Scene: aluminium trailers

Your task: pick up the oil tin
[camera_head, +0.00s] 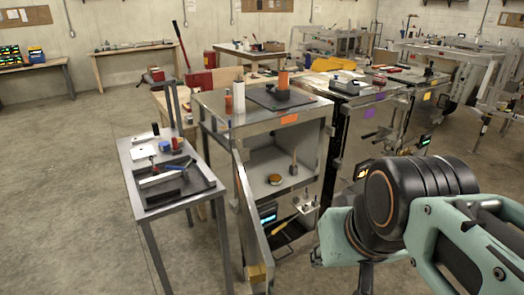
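I cannot tell for certain which object is the oil tin. A small round tin with a yellowish lid (274,179) sits on the inner shelf of the open grey cabinet. An orange cylinder (283,80) stands at the dark plate on the cabinet top. My arm fills the lower right of the head view, apart from these objects. My gripper's fingertips do not show.
The open metal cabinet (212,101) has a door standing open at its front. A narrow grey side table (133,187) with a dark tray and small items stands left. Trailer frames and benches crowd the back right. Concrete floor (70,200) is clear at left.

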